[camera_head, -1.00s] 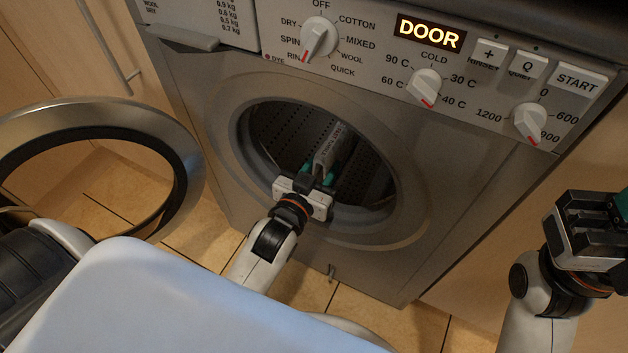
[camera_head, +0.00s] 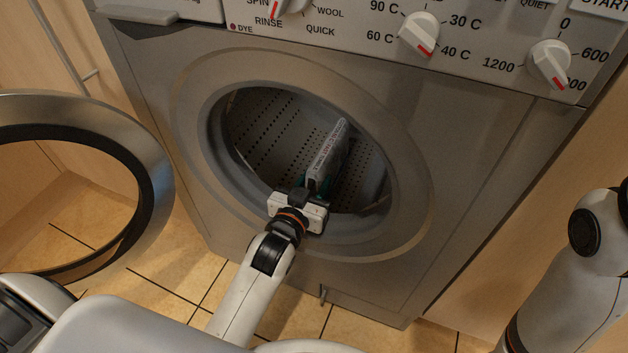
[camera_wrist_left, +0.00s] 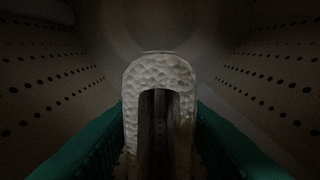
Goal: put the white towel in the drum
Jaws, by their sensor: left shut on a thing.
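The white towel (camera_head: 327,152) is a folded grey-white piece with print on its side, standing up inside the drum. My left gripper (camera_head: 319,186) reaches through the round opening and is shut on the towel's lower near end. In the left wrist view, the towel (camera_wrist_left: 160,70) is a textured arch between my two teal fingers, with perforated walls on both sides. The drum (camera_head: 270,128) is a dark perforated metal cavity. I cannot tell whether the towel touches its wall. My right gripper is out of view; only part of its arm shows at the right edge.
The washer's round door (camera_head: 150,180) stands open at the left. Control knobs (camera_head: 419,33) run along the top of the washer front. Tiled floor (camera_head: 190,262) lies below.

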